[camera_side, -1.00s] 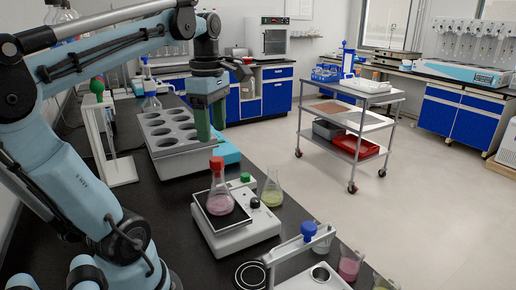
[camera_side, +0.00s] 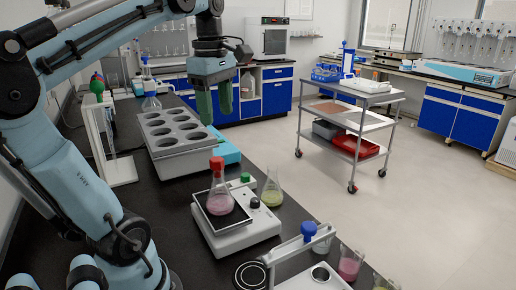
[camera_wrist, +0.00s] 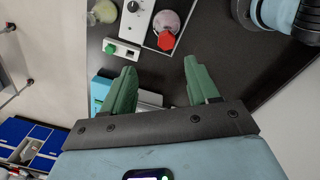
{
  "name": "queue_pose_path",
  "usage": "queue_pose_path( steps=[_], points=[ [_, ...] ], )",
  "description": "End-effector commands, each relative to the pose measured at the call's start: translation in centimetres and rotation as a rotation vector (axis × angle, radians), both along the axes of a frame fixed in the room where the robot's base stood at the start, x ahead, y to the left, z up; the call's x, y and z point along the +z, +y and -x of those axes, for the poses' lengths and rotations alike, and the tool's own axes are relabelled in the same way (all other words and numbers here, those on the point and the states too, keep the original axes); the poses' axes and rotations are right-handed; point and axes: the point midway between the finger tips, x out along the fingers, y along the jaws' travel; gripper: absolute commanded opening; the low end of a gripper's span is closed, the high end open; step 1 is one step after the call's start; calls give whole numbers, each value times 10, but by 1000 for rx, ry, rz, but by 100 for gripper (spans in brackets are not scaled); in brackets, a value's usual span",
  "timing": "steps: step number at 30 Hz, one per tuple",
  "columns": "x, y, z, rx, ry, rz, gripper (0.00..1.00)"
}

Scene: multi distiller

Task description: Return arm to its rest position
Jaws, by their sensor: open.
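My gripper (camera_side: 215,106) hangs in the air above the right end of the grey multi-hole bath (camera_side: 176,153) in the side view, its two green fingers pointing down. In the wrist view my gripper (camera_wrist: 158,77) has its green fingers spread apart with nothing between them. A flask with pink liquid and a red cap (camera_side: 219,188) stands on the white stirrer plate (camera_side: 243,240), clear of the fingers. The same flask (camera_wrist: 165,30) shows near the top of the wrist view.
A flask with yellow-green liquid (camera_side: 272,188) stands right of the stirrer plate. A white stand (camera_side: 118,169) is left of the bath. A white balance-like device (camera_side: 305,268) and small beakers (camera_side: 350,264) are at the front right. A metal cart (camera_side: 350,120) stands on the open floor.

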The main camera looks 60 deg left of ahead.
Motion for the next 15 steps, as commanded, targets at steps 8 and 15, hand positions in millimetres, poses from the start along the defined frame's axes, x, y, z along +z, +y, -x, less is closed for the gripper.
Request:
queue_pose_path(
  steps=[8,15],
  points=[
    [-71,-52,-42,-826,-162,-185,59],
    [-132,-107,-58,-1544,-276,-437,59]
  ],
)
